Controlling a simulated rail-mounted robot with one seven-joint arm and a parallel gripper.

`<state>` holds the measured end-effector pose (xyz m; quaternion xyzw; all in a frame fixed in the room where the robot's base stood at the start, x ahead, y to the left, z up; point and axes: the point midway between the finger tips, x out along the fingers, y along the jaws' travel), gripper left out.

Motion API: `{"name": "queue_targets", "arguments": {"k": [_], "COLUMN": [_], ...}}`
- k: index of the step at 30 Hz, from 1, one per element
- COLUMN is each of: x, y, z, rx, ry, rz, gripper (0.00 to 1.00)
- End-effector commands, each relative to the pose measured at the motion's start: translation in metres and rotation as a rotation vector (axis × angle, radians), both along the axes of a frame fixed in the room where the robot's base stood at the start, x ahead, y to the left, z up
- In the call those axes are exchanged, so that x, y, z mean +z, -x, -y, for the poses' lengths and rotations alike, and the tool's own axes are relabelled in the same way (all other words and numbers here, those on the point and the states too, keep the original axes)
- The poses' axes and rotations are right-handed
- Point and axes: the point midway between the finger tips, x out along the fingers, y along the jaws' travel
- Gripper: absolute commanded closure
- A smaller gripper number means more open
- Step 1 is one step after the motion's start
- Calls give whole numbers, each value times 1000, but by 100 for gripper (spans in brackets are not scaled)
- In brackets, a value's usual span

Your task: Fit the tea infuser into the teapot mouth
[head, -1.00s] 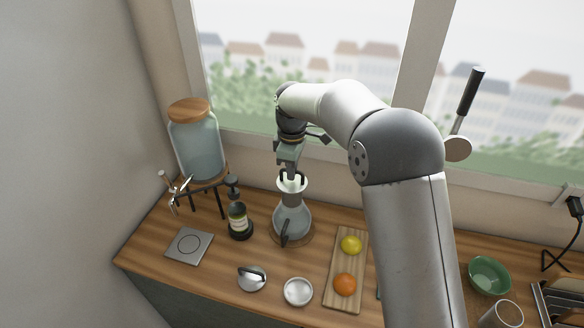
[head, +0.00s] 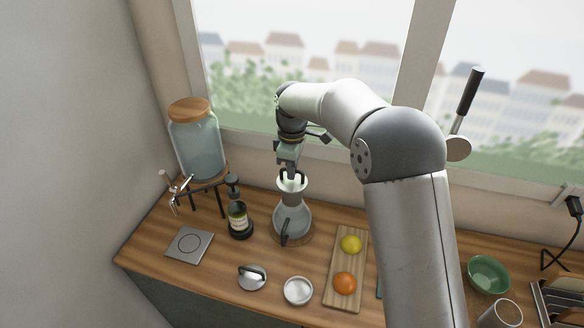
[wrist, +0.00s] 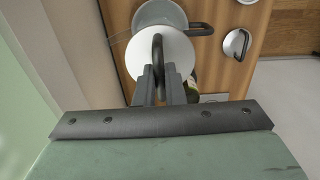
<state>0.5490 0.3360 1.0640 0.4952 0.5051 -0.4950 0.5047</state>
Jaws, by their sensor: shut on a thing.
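The teapot (head: 291,222) is a grey glass flask-like vessel with a dark handle, upright on a round wooden base. My gripper (head: 291,172) is above its mouth, pointing down. It is shut on the black loop handle of the tea infuser (head: 292,184), whose pale top is in line with the teapot neck. In the wrist view, my gripper's fingers (wrist: 161,80) grip the loop over the infuser's round white top (wrist: 140,60). The grey teapot rim (wrist: 157,10) shows partly behind it. How deep the infuser sits in the mouth cannot be told.
A silver lid (head: 252,278) and a small bowl (head: 298,291) are in front. A glass dispenser (head: 197,145) stands back left.

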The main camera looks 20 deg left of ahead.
Motion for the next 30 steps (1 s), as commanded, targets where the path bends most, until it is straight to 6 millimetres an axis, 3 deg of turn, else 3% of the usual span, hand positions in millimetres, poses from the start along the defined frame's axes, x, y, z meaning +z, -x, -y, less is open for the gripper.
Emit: {"name": "queue_targets", "arguments": {"k": [30], "x": [-6], "y": [0], "z": [0], "rx": [-1], "ry": [0], "rz": [0], "gripper": [100]}}
